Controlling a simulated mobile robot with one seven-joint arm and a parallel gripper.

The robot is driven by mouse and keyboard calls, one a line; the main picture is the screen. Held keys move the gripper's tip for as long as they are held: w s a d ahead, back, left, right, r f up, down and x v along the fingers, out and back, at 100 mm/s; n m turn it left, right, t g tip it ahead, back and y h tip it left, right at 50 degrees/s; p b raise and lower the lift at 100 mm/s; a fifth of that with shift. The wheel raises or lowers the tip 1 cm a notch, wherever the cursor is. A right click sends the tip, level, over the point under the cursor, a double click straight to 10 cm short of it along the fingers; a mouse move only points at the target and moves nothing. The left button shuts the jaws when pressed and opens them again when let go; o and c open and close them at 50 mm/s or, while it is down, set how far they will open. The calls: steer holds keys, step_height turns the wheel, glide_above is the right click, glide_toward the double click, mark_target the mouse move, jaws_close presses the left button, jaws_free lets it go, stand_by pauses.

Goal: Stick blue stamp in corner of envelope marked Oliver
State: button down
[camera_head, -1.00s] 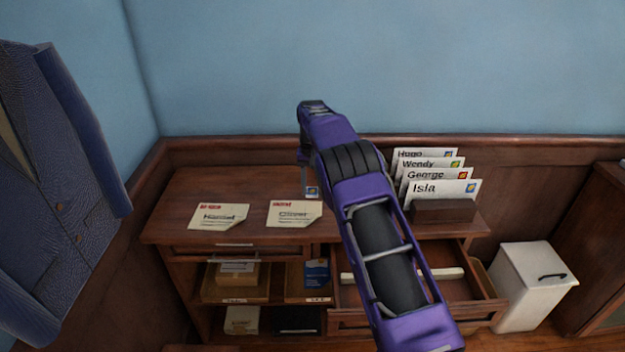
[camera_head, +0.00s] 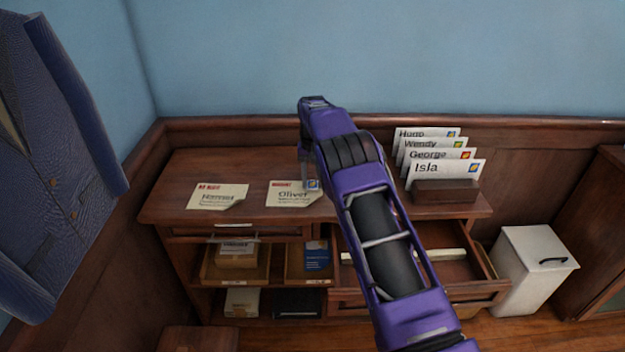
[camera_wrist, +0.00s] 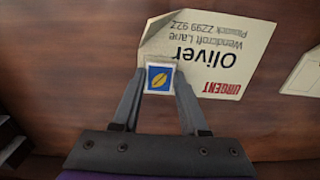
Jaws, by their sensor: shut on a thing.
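My gripper (camera_wrist: 159,90) is shut on a small blue stamp (camera_wrist: 159,78) with a white border and a yellow leaf shape. In the wrist view the stamp overlaps the edge of the cream envelope marked Oliver (camera_wrist: 215,50), beside the name. I cannot tell whether the stamp touches the paper. In the head view the Oliver envelope (camera_head: 287,199) lies on the cabinet top, with the stamp (camera_head: 312,184) over its top right corner. The envelope has red URGENT print at the other upper corner.
Another cream envelope (camera_head: 217,196) lies to the left. A wooden holder (camera_head: 446,191) at the right carries several stamped envelopes, with Isla (camera_head: 440,171) in front. An open drawer (camera_head: 470,268) juts out below. A white bin (camera_head: 538,275) stands at the right.

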mark_target(312, 185)
jaws_free()
stand_by(0.5)
steer(key=shift+r+p, duration=1.4)
steer(key=shift+r, duration=2.1)
